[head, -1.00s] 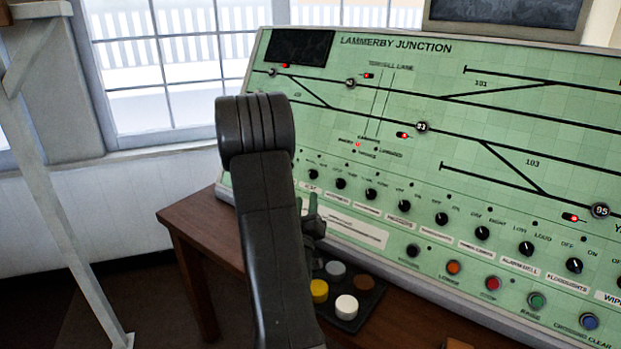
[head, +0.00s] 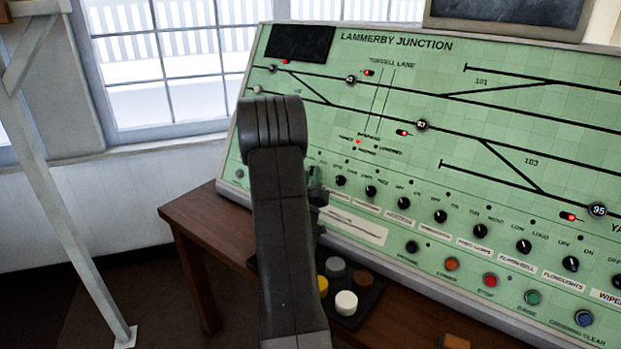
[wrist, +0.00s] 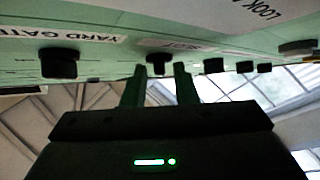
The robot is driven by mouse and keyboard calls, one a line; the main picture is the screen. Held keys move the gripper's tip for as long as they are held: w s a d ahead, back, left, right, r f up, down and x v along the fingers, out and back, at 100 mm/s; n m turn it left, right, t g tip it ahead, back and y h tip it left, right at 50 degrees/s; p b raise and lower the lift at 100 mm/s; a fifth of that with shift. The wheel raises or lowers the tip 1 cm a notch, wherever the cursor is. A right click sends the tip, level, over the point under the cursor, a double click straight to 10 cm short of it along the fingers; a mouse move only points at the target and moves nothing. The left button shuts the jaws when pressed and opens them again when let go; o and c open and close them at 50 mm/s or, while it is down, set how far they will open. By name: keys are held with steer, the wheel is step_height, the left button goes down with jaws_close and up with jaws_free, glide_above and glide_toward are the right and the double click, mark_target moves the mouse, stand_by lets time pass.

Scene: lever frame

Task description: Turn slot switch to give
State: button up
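The slot switch (wrist: 159,60) is a small black knob on the green panel, seen in the wrist view beside a white label that appears to read SLOT upside down. My gripper (wrist: 159,72) is open, with one finger to each side of the knob's line and the tips close to the panel. I cannot tell whether the fingers touch the knob. In the head view my gripper (head: 318,190) is mostly hidden behind my arm, at the left end of the knob row. The slot switch is hidden there, and its pointer setting cannot be read.
The sloping Lammerby Junction panel (head: 440,110) carries several black knobs and coloured push buttons. A black knob (wrist: 59,63) by the YARD GATE label is left of my gripper in the wrist view. A dark button box (head: 363,290) sits on the wooden desk (head: 195,222).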

steer(key=c, duration=0.4)
